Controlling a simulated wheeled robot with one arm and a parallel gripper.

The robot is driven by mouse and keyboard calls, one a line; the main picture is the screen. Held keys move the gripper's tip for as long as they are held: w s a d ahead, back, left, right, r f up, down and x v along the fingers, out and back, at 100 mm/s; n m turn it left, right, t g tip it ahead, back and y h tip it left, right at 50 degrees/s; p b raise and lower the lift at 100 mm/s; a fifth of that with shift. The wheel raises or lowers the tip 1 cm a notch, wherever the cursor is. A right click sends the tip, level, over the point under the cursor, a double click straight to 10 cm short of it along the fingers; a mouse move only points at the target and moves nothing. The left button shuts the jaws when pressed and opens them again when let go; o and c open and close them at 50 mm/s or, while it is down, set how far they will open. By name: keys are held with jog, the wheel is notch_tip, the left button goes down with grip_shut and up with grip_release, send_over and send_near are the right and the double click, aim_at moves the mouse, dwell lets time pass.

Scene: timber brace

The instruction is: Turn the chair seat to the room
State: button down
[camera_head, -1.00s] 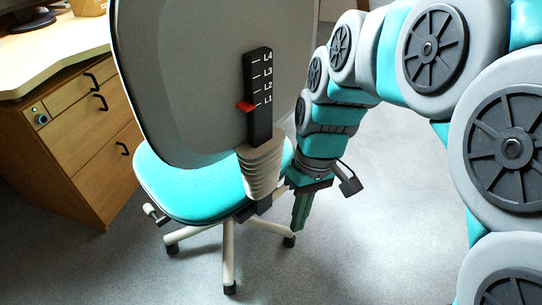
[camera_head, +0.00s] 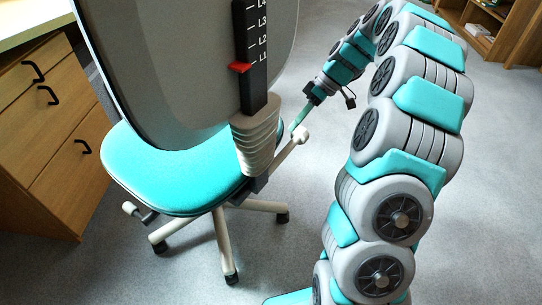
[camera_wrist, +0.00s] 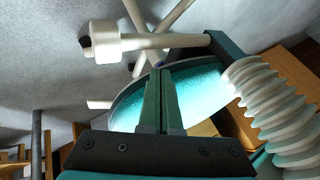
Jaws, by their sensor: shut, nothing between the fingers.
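The office chair stands with its grey backrest (camera_head: 185,75) towards me in the head view and its teal seat (camera_head: 165,178) beyond it. The seat also shows in the wrist view (camera_wrist: 205,95), behind the fingers. A pale lever with a thick end (camera_head: 299,135) sticks out to the right of the seat; a similar thick-ended lever (camera_wrist: 106,42) shows at the top left of the wrist view. My gripper (camera_head: 297,124) is shut and empty, close to the lever's end in the head view. I cannot tell whether they touch. Its fingers (camera_wrist: 162,90) lie together in the wrist view.
A wooden drawer desk (camera_head: 50,130) stands close to the chair's left. A ribbed grey sleeve (camera_head: 254,145) joins backrest and seat; it also shows in the wrist view (camera_wrist: 265,100). Wooden shelves (camera_head: 495,30) stand at the far right.

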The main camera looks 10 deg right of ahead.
jog(key=shift+w+d+f, duration=0.55)
jog(key=shift+d+f, duration=0.1)
jog(key=shift+f, duration=0.1)
jog(key=shift+a+f, duration=0.1)
jog(key=shift+f, duration=0.05)
jog(key=s+a+f, duration=0.3)
jog(key=a+f, duration=0.4)
jog(key=a, duration=0.1)
jog(key=shift+a+f+b, duration=0.2)
jog(key=shift+a+b, duration=0.1)
jog(key=shift+a, duration=0.1)
